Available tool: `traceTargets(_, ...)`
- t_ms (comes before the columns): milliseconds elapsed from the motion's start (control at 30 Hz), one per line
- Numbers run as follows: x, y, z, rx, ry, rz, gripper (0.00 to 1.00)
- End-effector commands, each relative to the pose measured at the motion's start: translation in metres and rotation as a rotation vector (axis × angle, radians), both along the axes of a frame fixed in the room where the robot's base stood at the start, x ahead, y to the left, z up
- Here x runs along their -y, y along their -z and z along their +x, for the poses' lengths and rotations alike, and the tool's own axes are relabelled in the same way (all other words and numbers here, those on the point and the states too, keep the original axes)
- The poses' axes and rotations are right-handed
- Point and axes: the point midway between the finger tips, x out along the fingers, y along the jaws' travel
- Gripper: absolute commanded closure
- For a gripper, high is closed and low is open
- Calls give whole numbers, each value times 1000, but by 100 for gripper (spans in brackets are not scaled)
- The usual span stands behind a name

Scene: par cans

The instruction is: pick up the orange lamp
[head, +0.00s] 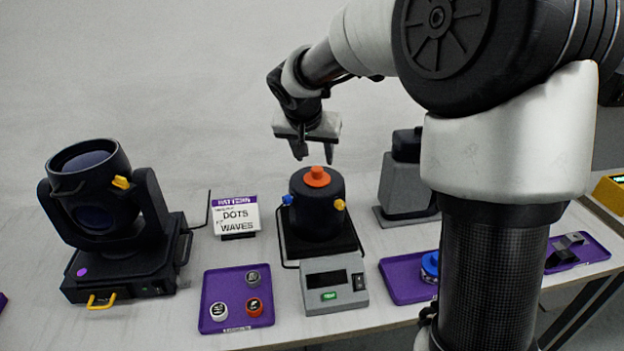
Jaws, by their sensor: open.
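An orange knob-shaped piece (317,177) sits on top of a black can (317,207); it may be the orange lamp. A small cylinder with an orange-red rim (254,307) also stands in a purple tray (211,290) at the front, so I cannot tell for sure which is the lamp. My gripper (315,159) points down just above the orange piece on the can. Its two fingers are apart, with nothing between them, and it appears clear of the piece.
A black moving-head light (110,225) stands at left, beside a small sign (236,216). A grey box with a display (334,286) stands before the can. A dark grey device (404,180) is right of it. My arm hides part of the right side, including a second purple tray (400,285).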

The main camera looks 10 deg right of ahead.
Motion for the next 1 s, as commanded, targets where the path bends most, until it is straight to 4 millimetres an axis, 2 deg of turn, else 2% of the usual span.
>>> traceTargets(100,3,13,8,0,-1,0,54)
traceTargets(267,5,20,12,0,0,0,54)
traceTargets(533,10,53,31,-2,-1,2,54)
traceTargets(667,12,61,37,0,-1,0,54)
traceTargets(867,12,61,37,1,-1,0,54)
traceTargets(900,12,61,37,1,-1,0,56)
traceTargets(1000,12,61,37,1,-1,0,72)
